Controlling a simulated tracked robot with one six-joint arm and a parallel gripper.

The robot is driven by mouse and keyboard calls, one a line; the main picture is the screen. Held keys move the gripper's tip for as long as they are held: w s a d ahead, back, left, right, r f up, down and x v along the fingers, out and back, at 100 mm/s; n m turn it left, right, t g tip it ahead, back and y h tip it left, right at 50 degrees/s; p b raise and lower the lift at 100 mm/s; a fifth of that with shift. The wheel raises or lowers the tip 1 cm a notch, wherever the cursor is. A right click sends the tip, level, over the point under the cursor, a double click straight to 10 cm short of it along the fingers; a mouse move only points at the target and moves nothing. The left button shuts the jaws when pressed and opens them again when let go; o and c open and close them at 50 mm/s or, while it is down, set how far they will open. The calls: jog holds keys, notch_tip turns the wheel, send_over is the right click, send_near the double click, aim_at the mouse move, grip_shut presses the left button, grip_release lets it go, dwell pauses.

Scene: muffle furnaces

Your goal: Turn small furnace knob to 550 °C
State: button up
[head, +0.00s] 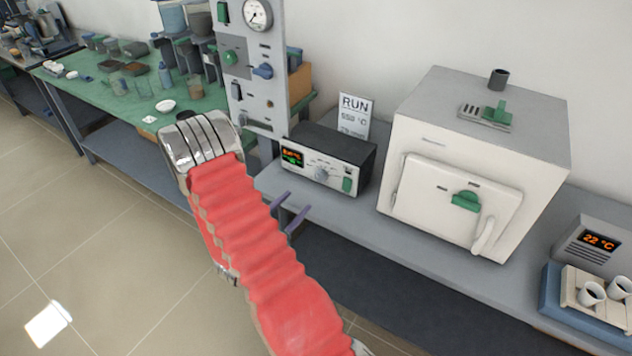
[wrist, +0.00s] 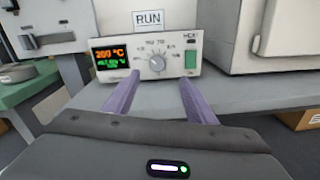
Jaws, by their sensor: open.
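The furnace controller (head: 325,162) is a low box with a black top and light front on the grey bench. In the wrist view, its display (wrist: 108,55) reads 200 °C in orange, with a blurred green line below. The grey round knob (wrist: 157,63) is in the middle of its scaled panel; it also shows in the head view (head: 321,174). The pointer's exact setting cannot be told. My gripper (wrist: 158,88) is open and empty. Its two purple fingers point at the panel, one to each side of the knob and short of it, touching nothing visible.
A card (head: 355,115) behind the controller reads RUN and 550 °C. A green switch (wrist: 191,60) is right of the knob. The white furnace (head: 455,195) stands to the right, door closed. A grey gauge panel (head: 262,95) rises at the left. The bench before the controller is clear.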

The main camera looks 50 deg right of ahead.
aim_at(319, 178)
jog(key=shift+w+f+n, duration=0.15)
jog(key=shift+f+n, duration=0.15)
jog(key=shift+f, duration=0.25)
jog(key=shift+d, duration=0.1)
jog(key=d, duration=0.9)
jog(key=w+d, duration=0.1)
jog(key=d, duration=0.3)
jog(key=shift+w+d, duration=0.1)
jog(key=shift+d, duration=0.25)
